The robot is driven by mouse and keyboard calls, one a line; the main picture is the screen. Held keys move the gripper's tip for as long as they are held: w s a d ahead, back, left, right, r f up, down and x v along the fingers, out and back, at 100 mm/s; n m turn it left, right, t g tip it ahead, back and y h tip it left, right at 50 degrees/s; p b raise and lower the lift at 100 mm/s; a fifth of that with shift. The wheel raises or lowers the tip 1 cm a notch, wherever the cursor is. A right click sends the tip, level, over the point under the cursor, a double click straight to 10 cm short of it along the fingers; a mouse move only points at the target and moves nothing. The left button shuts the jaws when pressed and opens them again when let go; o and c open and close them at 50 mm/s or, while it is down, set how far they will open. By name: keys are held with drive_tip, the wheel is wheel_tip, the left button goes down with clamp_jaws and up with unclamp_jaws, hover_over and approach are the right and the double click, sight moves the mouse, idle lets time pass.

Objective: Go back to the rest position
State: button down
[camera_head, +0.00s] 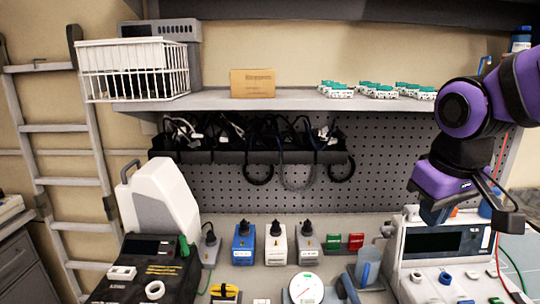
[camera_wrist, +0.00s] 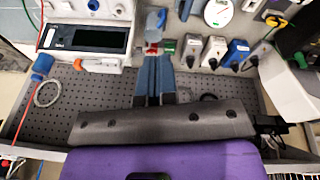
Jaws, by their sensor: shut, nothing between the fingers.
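My purple arm comes in from the right in the head view, bent down over the instrument with a dark display (camera_head: 445,241). My gripper (camera_head: 433,216) hangs at its end, above and in front of that instrument's left part. In the wrist view my gripper (camera_wrist: 153,58) shows two blue-grey fingers side by side, shut with nothing between them. A grey bar and my purple wrist housing fill the lower part of that view. The gripper appears apart from the bench objects.
Blue (camera_head: 244,243), white (camera_head: 276,243) and grey (camera_head: 307,241) boxes with black knobs stand on the bench, beside green (camera_head: 334,240) and red (camera_head: 356,241) blocks. A shelf (camera_head: 215,101) holds a white wire basket (camera_head: 133,70) and a cardboard box (camera_head: 252,83). Pegboard (camera_head: 385,160) lies behind.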

drive_tip(key=s+d+r+m+t, duration=0.2)
drive_tip(key=s+d+r, duration=0.2)
drive_tip(key=s, duration=0.4)
drive_tip(key=shift+s+d+m+t+y, duration=0.15)
drive_tip(key=shift+m+t+y, duration=0.15)
drive_tip(key=shift+m+t, duration=0.1)
